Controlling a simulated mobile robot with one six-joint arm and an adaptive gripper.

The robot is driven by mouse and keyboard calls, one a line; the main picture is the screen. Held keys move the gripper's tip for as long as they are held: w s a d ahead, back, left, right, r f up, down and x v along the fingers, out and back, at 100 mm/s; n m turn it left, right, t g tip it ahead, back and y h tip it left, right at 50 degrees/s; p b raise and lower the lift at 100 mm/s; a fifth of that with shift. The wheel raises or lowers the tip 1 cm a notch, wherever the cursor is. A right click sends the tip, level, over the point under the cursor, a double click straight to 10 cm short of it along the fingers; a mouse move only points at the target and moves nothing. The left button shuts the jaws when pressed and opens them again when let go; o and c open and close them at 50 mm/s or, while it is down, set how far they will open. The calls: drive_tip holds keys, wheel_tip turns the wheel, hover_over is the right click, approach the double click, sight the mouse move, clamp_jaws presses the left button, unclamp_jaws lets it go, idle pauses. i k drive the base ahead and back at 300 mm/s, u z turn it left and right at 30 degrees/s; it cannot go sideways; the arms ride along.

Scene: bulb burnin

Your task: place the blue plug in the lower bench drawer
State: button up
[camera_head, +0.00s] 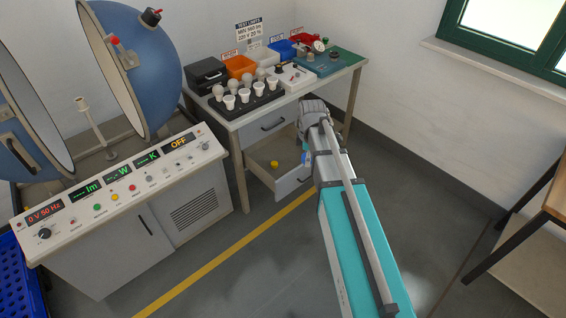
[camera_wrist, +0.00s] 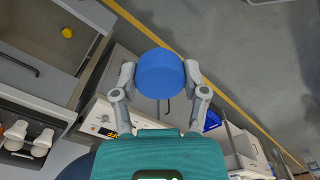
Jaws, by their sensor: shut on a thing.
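The blue plug (camera_wrist: 160,75) is a round blue piece held between the two fingers of my gripper (camera_wrist: 160,80) in the wrist view. In the head view a bit of blue (camera_head: 307,158) shows below my wrist, and my arm hides most of the gripper (camera_head: 305,150). The lower bench drawer (camera_head: 293,181) is pulled open under the bench. The gripper with the plug appears over or close to the drawer's right part; its exact height cannot be told. A yellow piece (camera_head: 274,163) lies in the drawer; it also shows in the wrist view (camera_wrist: 67,32).
The bench top (camera_head: 335,85) above carries a rack of bulbs (camera_head: 245,97), an orange bin (camera_head: 240,66) and a blue bin (camera_head: 282,49). The upper drawer (camera_head: 270,125) looks shut. A control console (camera_head: 120,185) stands left. The floor (camera_head: 270,265) in front is clear.

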sight(290, 167)
drive_tip(key=u, duration=0.1)
drive_tip(key=i, duration=1)
drive_tip(key=z, duration=0.1)
